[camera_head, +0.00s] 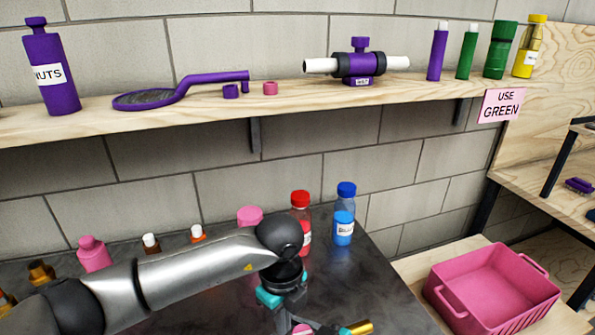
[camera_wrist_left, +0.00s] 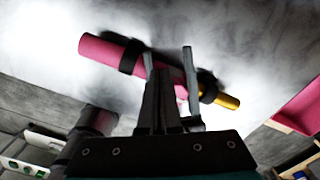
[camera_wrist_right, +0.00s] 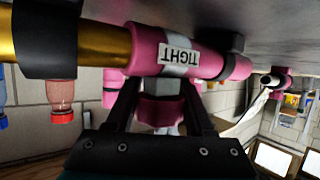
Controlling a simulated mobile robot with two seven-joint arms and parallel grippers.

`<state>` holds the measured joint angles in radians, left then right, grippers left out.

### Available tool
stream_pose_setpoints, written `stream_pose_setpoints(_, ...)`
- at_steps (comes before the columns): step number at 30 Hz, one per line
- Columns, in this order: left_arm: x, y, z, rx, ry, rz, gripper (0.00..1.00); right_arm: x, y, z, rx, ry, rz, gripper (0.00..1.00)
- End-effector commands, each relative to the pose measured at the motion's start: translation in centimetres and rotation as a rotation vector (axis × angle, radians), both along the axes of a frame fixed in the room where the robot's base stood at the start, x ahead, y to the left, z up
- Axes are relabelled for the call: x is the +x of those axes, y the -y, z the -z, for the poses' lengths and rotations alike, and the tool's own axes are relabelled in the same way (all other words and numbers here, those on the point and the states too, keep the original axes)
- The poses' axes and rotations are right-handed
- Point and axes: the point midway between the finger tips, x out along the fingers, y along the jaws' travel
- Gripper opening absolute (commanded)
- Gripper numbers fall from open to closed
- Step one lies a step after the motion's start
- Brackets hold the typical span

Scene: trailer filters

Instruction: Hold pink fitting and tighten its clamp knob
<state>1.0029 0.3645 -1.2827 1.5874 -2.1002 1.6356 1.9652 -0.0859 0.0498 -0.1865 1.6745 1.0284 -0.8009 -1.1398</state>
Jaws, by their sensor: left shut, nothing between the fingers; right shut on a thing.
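The pink fitting (camera_wrist_right: 205,60) carries a white label reading "TIGHT" in the right wrist view. Black rings and a gold pipe (camera_wrist_right: 105,42) show along it. My right gripper (camera_wrist_right: 160,98) is shut on a pink knob-like part below the label; I cannot tell whether this is the clamp knob. In the left wrist view the fitting (camera_wrist_left: 173,68) lies across the picture, its gold end to the right. My left gripper (camera_wrist_left: 163,85) is shut and empty close to the fitting; contact is unclear. In the head view my left gripper (camera_head: 289,318) is at the bottom edge, by the partly cut-off fitting.
The dark worktop (camera_head: 370,290) holds a red-capped bottle (camera_head: 303,225), a blue bottle (camera_head: 344,215) and pink bottles behind my left arm. A shelf (camera_head: 200,110) above holds a purple fitting (camera_head: 358,65) and bottles. A pink crate (camera_head: 437,295) stands at right.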

Motion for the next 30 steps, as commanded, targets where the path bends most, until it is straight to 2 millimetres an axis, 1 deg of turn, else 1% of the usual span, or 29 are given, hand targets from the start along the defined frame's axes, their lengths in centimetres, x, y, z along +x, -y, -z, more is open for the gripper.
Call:
stream_pose_setpoints(11,-0.04,0.10,-0.03,0.000,0.000,0.001,0.00,0.04,-0.02,-0.10,0.002,0.001,0.000,0.00)
stream_pose_setpoints(30,-0.31,0.90,-0.04,-0.001,-0.002,0.001,0.00,0.04,-0.05,-0.10,0.002,0.002,0.000,0.00)
